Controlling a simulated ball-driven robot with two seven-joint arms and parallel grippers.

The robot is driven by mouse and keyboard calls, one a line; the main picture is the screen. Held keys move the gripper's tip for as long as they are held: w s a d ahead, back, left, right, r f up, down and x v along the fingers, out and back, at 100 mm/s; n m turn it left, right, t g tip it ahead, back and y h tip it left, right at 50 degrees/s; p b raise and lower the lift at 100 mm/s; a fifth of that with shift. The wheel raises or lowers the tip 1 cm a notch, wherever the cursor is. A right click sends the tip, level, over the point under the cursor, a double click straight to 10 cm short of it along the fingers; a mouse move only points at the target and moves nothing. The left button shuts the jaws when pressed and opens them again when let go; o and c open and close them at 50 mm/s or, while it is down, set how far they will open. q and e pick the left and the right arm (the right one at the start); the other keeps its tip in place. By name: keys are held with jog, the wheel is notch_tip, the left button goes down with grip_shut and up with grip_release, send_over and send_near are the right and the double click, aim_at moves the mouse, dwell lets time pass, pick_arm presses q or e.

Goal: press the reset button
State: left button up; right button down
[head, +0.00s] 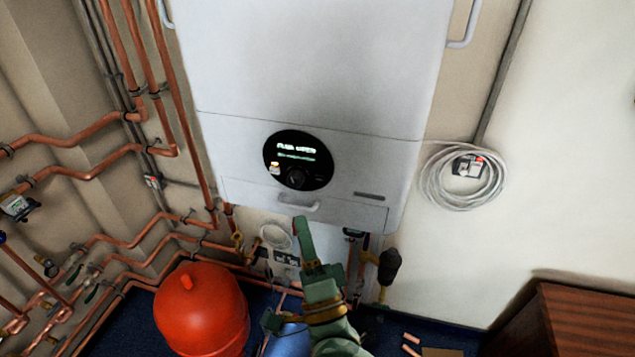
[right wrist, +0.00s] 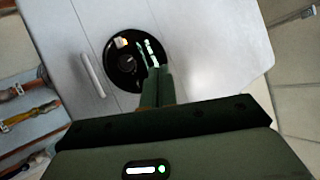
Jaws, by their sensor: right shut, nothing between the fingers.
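The boiler's round black control panel (head: 298,160) has a lit green-and-white display, a dark dial (head: 296,177) and a small pale-and-amber button (head: 274,169) at its lower left. I take this small button to be the reset button; its label is too small to read. In the right wrist view the panel (right wrist: 138,58) and button (right wrist: 121,42) also show. My right gripper (head: 301,222) is shut and empty, pointing up just below the panel in the head view. In the right wrist view its fingertips (right wrist: 158,72) overlap the panel's edge by the display; contact cannot be told. My left gripper is not in view.
A pale handle (head: 300,203) sticks out below the panel, close to my right fingertips. Copper pipes (head: 150,120) and a red tank (head: 202,312) are at the left. A coiled cable (head: 437,185) hangs at the right, above a wooden cabinet (head: 590,320).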

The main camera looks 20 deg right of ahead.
aim_at(320, 178)
pick_arm(q)
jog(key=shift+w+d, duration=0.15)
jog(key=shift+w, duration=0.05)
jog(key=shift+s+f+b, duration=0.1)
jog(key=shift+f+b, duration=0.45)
jog(key=shift+b, duration=0.05)
pick_arm(e)
jog(key=shift+w+d, duration=0.8)
jog(key=shift+w, duration=0.45)
jog(key=shift+w+d, duration=0.8)
jog(key=shift+w, duration=0.4)
jog(key=shift+w+d, duration=0.8)
jog(key=shift+w, duration=0.45)
jog(key=shift+w+d, duration=0.1)
jog(key=shift+w+d, duration=0.15)
jog(key=shift+w, duration=0.1)
